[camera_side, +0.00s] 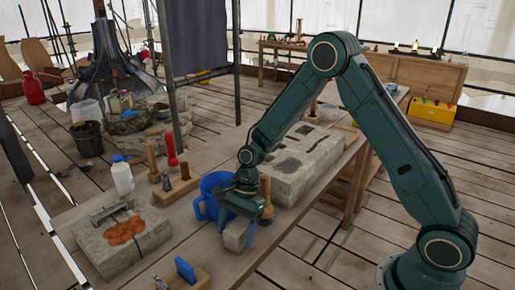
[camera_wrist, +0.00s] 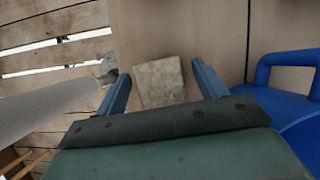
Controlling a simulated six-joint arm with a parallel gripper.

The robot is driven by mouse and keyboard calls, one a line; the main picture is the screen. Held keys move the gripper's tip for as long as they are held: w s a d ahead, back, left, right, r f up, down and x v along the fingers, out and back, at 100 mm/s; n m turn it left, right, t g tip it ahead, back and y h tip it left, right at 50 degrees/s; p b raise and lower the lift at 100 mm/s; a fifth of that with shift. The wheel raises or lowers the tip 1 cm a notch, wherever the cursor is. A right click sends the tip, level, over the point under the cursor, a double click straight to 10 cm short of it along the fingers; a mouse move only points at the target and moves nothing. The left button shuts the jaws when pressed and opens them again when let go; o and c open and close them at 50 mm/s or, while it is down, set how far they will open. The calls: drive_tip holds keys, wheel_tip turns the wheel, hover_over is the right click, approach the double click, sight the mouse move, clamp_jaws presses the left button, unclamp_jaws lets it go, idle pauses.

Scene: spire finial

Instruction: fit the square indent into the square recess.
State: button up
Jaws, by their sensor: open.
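A small pale stone block (camera_side: 234,240) with a squarish face is at the front edge of the wooden bench. My gripper (camera_side: 238,226) is over it, pointing down with its jaws open. In the wrist view the block (camera_wrist: 159,84) lies between the two blue fingers (camera_wrist: 161,72), with a gap visible on each side. A large grey stone slab (camera_side: 318,161) lies on the bench behind my gripper. Dark sunken areas show on its top, one of them a squarish recess (camera_side: 288,165). The block's underside is hidden.
A stone slab with an orange patch (camera_side: 150,238), a white bottle (camera_side: 122,176) and a wooden tool rack (camera_side: 176,191) stand to the left. A blue-topped item (camera_side: 185,270) is at the front.

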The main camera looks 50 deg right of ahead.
sight(235, 228)
drive_tip(key=c, duration=1.3)
drive_tip(key=shift+c, duration=0.2)
drive_tip(key=shift+r, duration=0.15)
wheel_tip(235, 228, up, 20)
idle(0.3)
